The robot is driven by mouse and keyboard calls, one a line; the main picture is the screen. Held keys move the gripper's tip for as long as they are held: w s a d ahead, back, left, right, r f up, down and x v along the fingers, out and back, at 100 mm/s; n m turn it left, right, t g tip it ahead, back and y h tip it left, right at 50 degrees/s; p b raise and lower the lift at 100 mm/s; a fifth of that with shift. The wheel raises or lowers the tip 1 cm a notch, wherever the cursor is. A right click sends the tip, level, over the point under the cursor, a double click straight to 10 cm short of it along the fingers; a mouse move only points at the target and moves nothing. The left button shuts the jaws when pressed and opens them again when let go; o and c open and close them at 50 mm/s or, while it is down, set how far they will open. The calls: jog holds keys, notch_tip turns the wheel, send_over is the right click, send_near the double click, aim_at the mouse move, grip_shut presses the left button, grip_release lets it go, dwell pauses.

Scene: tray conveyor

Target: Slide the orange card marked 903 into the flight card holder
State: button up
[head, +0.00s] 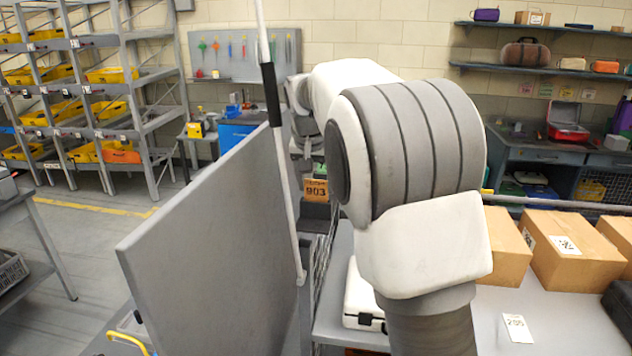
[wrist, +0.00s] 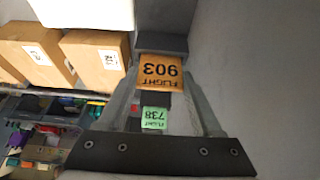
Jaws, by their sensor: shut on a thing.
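The orange card marked 903 (head: 315,189) hangs below my gripper (head: 308,167), beyond the grey panel's edge. In the wrist view the orange card (wrist: 160,72) is upside down between the tips of my gripper (wrist: 161,88), which is shut on it. A green card marked 738 (wrist: 154,119) shows between the fingers, apparently behind the orange card; I cannot tell what it rests in. A dark block (wrist: 162,43) lies just past the orange card's edge. I cannot tell if this is the flight card holder, or if the card touches it.
A large grey panel (head: 215,230) stands left of my arm. The table (head: 450,330) at right bears cardboard boxes (head: 573,248), a white case (head: 361,300) and a white card (head: 517,328). Racks with yellow bins (head: 112,76) stand back left, with open floor before them.

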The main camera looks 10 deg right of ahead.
jog(key=shift+f, duration=0.2)
jog(key=o, duration=1.4)
jog(key=v, duration=1.2)
jog(key=shift+s, duration=0.1)
